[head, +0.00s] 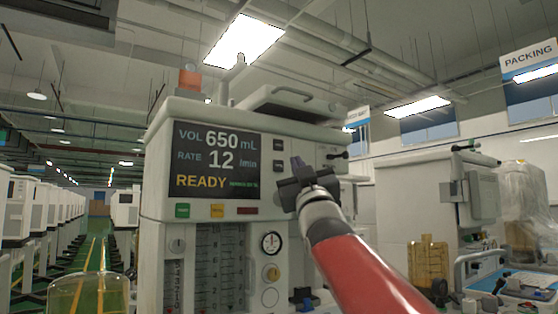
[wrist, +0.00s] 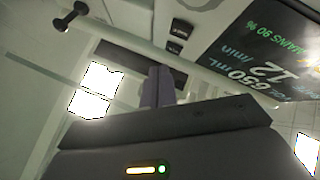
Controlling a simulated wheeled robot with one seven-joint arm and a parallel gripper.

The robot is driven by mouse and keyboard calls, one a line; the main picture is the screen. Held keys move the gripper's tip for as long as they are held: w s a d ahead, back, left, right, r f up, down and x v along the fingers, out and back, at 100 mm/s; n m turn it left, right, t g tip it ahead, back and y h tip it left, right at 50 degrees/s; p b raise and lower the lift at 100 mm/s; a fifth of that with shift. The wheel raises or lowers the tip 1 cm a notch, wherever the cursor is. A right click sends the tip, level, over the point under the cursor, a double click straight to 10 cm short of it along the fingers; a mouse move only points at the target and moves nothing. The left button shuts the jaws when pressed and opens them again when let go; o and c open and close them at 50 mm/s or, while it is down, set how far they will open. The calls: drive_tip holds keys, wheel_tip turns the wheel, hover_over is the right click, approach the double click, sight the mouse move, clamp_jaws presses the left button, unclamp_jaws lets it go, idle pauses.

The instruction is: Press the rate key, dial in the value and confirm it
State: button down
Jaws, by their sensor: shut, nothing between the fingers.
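The anaesthesia cart's screen (head: 210,160) reads VOL 650 mL, RATE 12 /min and READY in yellow. It also shows at the right of the wrist view (wrist: 262,50), turned over. Two small dark keys stand beside the screen, an upper key (head: 278,144) and a lower key (head: 279,166). Both show in the wrist view, one (wrist: 182,28) above the other (wrist: 174,47); their labels are too small to read. My gripper (head: 297,162) is shut and empty, just right of the keys in the head view. Its fingers (wrist: 158,86) point towards the panel; contact cannot be told.
Below the screen are a green button (head: 182,210), a yellow button (head: 217,211), a gauge (head: 270,243) and knobs (head: 271,273). Another machine (head: 400,200) stands at the right.

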sight(281, 161)
drive_tip(key=shift+w+a+p, duration=0.3)
drive_tip(key=shift+w+a, duration=0.2)
drive_tip(key=shift+w, duration=0.2)
drive_tip(key=shift+w+a+p, duration=0.25)
drive_tip(key=shift+w+a, duration=0.25)
drive_tip(key=shift+w, duration=0.2)
drive_tip(key=shift+w, duration=0.15)
idle(1.0)
drive_tip(key=shift+w+a, duration=0.2)
drive_tip(key=shift+w+a, duration=0.3)
drive_tip(key=shift+w, duration=0.1)
idle(0.8)
drive_tip(key=shift+s+d, duration=0.1)
drive_tip(key=shift+s+d+f+b, duration=0.15)
drive_tip(key=shift+s+d+b, duration=0.15)
drive_tip(key=shift+b, duration=0.25)
drive_tip(key=shift+s+d, duration=0.1)
drive_tip(key=shift+s, duration=0.25)
